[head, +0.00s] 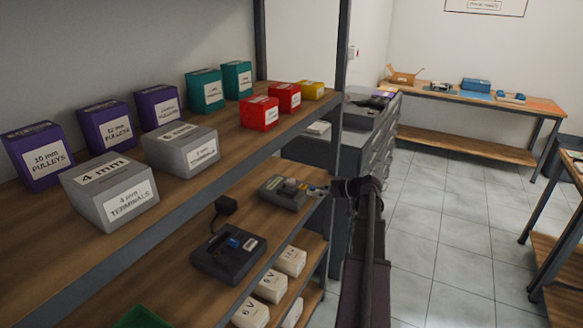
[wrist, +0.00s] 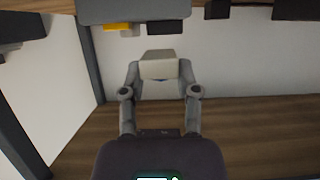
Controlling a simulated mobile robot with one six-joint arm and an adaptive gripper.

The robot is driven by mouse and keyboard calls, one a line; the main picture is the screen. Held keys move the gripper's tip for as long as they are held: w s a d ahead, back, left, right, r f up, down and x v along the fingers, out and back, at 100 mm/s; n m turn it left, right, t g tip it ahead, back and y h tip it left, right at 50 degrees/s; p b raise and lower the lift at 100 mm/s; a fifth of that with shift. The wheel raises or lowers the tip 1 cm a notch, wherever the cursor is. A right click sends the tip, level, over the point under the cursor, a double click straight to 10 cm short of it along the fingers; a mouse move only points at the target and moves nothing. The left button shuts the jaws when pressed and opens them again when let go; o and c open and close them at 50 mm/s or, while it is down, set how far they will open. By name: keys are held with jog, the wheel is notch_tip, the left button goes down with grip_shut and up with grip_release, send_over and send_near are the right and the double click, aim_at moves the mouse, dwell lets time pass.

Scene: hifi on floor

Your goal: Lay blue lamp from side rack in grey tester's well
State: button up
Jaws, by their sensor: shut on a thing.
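My gripper (head: 328,190) is beside the right end of the middle shelf in the head view. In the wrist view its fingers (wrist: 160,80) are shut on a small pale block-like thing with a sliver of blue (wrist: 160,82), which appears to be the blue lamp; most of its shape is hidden. A grey device (head: 283,194) with small coloured parts on top sits on the shelf just left of my gripper. A dark grey device (head: 229,255) with a blue part on top sits nearer on that shelf. I cannot tell which of them is the tester; no well shows clearly.
Purple (head: 105,125), grey (head: 110,192), teal and red boxes fill the upper shelf. White boxes (head: 270,286) stand below. A rack post (head: 342,45) rises near my arm. Open floor (head: 450,235) lies right.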

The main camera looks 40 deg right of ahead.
notch_tip(320, 180, up, 5)
jog(key=p, duration=0.4)
send_over(292, 192)
jog(key=shift+r, duration=0.1)
jog(key=shift+f+b, duration=2.8)
jog(key=shift+f, duration=0.1)
jog(key=shift+w+f+b, duration=0.1)
jog(key=shift+f+b, duration=0.4)
dwell(0.5)
dwell(0.4)
jog(key=o, duration=1)
